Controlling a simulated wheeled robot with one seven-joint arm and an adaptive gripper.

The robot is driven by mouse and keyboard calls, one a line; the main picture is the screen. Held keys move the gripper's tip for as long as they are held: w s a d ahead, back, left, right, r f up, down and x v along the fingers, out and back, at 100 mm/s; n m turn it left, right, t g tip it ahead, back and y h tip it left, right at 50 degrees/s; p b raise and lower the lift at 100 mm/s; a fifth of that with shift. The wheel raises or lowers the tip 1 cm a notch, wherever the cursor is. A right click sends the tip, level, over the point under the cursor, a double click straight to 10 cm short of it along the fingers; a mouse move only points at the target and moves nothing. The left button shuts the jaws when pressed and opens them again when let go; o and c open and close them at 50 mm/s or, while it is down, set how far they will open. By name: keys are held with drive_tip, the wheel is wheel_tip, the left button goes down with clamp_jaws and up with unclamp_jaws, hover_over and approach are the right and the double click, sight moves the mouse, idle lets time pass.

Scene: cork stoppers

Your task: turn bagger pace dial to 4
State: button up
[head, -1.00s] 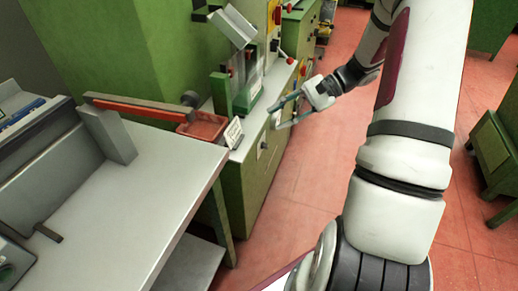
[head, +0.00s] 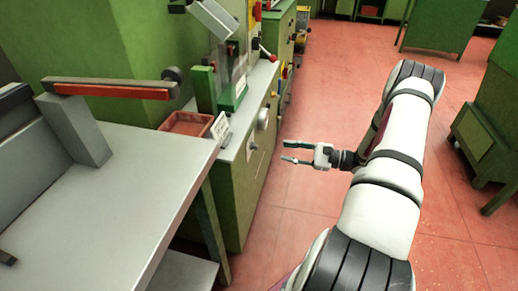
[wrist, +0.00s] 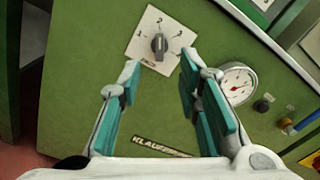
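In the wrist view, a dark dial knob (wrist: 159,45) sits on a pale square plate on a green machine front. The numbers 1, 2 and 3 can be read around it; I cannot make out a 4. The knob's grip bar stands roughly upright, near the 2. My gripper (wrist: 160,75) is open, its teal-padded fingers pointing toward the plate with nothing between them. In the head view my gripper (head: 288,152) is apart from the green cabinet front (head: 240,190), to its right; the knob is small and unclear there.
A round pressure gauge (wrist: 237,83) and small blue and amber fittings lie right of the dial. A grey table (head: 110,190) stands at the left, with a red tray (head: 187,123) beyond it. The red floor (head: 330,90) is clear around the arm.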

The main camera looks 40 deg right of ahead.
sight(254, 147)
drive_tip(key=b+x, duration=0.2)
drive_tip(key=x, duration=0.8)
drive_tip(key=shift+w+a, duration=0.25)
drive_tip(key=shift+c, duration=0.3)
clamp_jaws()
